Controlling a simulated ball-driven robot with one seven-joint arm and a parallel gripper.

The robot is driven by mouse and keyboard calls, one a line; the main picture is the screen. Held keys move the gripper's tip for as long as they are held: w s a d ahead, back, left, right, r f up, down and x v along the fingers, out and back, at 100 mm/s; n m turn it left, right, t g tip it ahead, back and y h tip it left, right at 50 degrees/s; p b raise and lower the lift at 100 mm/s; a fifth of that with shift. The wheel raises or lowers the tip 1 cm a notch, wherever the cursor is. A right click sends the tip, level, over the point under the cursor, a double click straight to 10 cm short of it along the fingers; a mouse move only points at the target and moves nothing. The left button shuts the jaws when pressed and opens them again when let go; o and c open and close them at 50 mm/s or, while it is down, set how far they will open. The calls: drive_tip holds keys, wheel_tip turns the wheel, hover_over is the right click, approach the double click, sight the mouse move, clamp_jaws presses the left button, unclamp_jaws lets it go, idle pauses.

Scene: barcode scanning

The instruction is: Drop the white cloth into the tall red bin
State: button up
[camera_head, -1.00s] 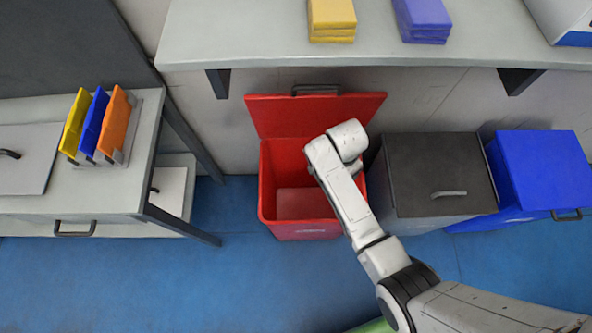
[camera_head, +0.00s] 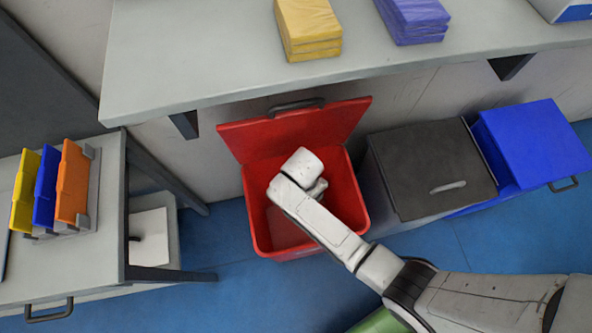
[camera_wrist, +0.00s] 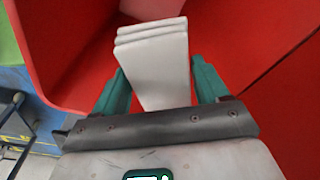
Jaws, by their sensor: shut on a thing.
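The tall red bin (camera_head: 262,215) stands on the blue floor with its lid tipped open against the wall. My arm reaches over the bin, and its end is above the opening in the head view. In the wrist view, my gripper (camera_wrist: 162,88) has its green fingers on both sides of the white cloth (camera_wrist: 155,55), a folded stack of layers. It is shut on the cloth. Red bin walls (camera_wrist: 70,45) surround the cloth in that view. The cloth and the fingers are hidden behind my arm in the head view.
A black closed bin (camera_head: 430,165) and a blue closed bin (camera_head: 535,140) stand to the right. A grey shelf (camera_head: 200,60) above holds yellow cloths (camera_head: 308,28) and purple cloths (camera_head: 412,18). A table (camera_head: 100,235) at left holds yellow, blue and orange panels.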

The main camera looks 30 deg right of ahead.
drive_tip(key=shift+f, duration=0.6)
drive_tip(key=o, duration=1)
drive_tip(key=shift+c, duration=0.2)
drive_tip(key=shift+r, duration=0.1)
drive_tip(key=r, duration=0.7)
drive_tip(key=a+r+p, duration=0.1)
drive_tip(key=r, duration=0.2)
drive_tip(key=shift+s+a+r, duration=0.1)
drive_tip(key=shift+s+r, duration=0.1)
drive_tip(key=shift+r, duration=0.15)
